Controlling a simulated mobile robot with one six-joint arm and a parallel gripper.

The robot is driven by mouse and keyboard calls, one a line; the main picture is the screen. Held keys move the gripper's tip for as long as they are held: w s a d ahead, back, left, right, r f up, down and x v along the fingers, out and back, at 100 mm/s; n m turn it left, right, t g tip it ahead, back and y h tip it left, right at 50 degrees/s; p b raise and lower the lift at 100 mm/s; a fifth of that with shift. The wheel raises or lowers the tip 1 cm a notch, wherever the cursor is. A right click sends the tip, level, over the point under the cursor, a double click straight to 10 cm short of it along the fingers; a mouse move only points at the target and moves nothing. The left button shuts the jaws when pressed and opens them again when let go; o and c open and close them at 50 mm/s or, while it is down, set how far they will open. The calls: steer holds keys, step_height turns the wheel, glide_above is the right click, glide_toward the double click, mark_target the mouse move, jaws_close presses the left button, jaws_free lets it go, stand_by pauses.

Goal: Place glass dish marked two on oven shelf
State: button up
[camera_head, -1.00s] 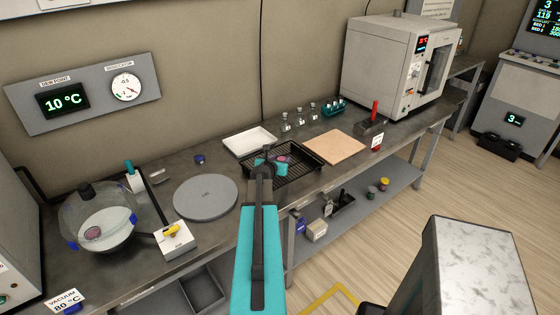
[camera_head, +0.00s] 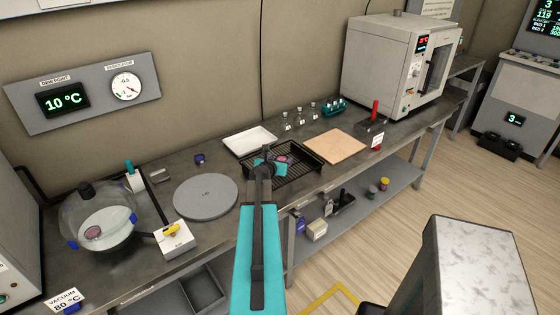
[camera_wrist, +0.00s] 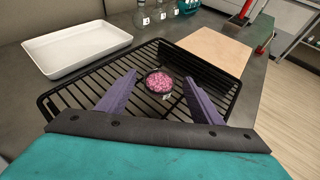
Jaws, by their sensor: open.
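A small round dish with pink granules (camera_wrist: 160,83) sits on a black wire rack (camera_wrist: 82,84) in the wrist view. A small white mark shows at its near edge, too small to read. My gripper (camera_wrist: 158,98) is open, its two purple fingers spread on either side of the near part of the dish, apart from it. In the head view the dish (camera_head: 283,158) shows just beyond my gripper (camera_head: 268,163). Another dish with pink contents (camera_head: 92,233) lies inside a glass vessel at the left. The boxy grey oven (camera_head: 392,65) stands at the back right.
A white tray (camera_head: 250,140) lies behind the rack, and a tan board (camera_head: 335,146) lies to its right. Small bottles (camera_head: 299,116) stand at the back. A round grey lid (camera_head: 205,197) lies left of the rack. A red-handled item (camera_head: 374,113) stands before the oven.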

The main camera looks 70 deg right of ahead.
steer(key=shift+b+v, duration=0.9)
steer(key=shift+v, duration=4.65)
